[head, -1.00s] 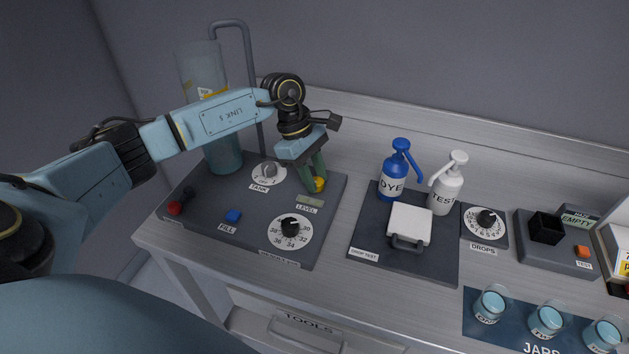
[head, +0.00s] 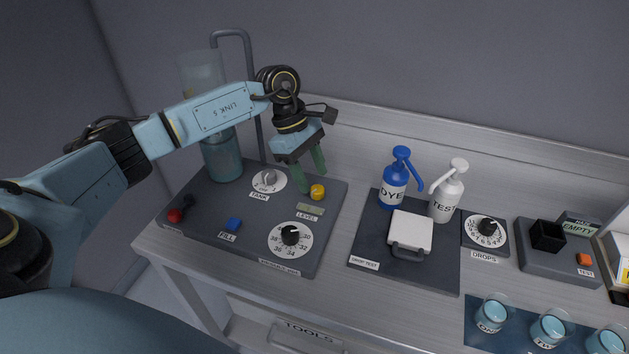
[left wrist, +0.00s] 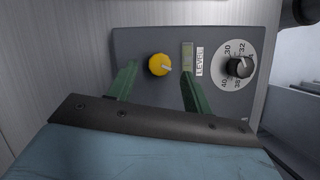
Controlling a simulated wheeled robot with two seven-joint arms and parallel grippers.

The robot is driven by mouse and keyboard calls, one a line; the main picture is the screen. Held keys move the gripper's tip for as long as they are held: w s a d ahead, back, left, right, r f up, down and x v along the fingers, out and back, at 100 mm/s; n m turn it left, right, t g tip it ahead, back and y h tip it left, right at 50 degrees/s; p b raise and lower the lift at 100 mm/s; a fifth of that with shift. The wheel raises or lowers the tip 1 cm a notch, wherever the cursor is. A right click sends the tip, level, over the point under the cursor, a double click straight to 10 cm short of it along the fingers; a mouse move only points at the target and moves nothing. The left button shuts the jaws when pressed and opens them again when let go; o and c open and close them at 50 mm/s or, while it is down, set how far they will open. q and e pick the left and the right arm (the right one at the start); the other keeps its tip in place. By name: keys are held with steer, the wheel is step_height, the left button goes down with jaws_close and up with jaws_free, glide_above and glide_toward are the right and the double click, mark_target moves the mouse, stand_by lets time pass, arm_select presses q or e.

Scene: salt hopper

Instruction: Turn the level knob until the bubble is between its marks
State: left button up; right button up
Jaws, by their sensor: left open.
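The yellow level knob (head: 318,192) stands on the dark panel (head: 262,205), behind the level window (head: 310,209) with its LEVEL label. In the left wrist view the knob (left wrist: 159,64) shows a pale pointer mark, and the greenish level window (left wrist: 187,57) lies beside it. The bubble and its marks are too small to make out. My left gripper (head: 311,180) is open and empty, just left of and above the knob. In the left wrist view its green fingers (left wrist: 155,86) are spread, with the knob ahead of the gap between them. My right gripper is not in view.
On the panel are the tank dial (head: 268,180), a blue FILL button (head: 234,224), a red knob (head: 175,215) and a numbered dial (head: 290,238). A clear cylinder (head: 221,155) stands behind. DYE (head: 393,185) and TEST (head: 446,195) bottles stand to the right.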

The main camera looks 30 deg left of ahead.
arm_select(q)
steer(key=v, duration=1)
steer(key=shift+r, duration=0.2)
steer(key=shift+a, duration=0.15)
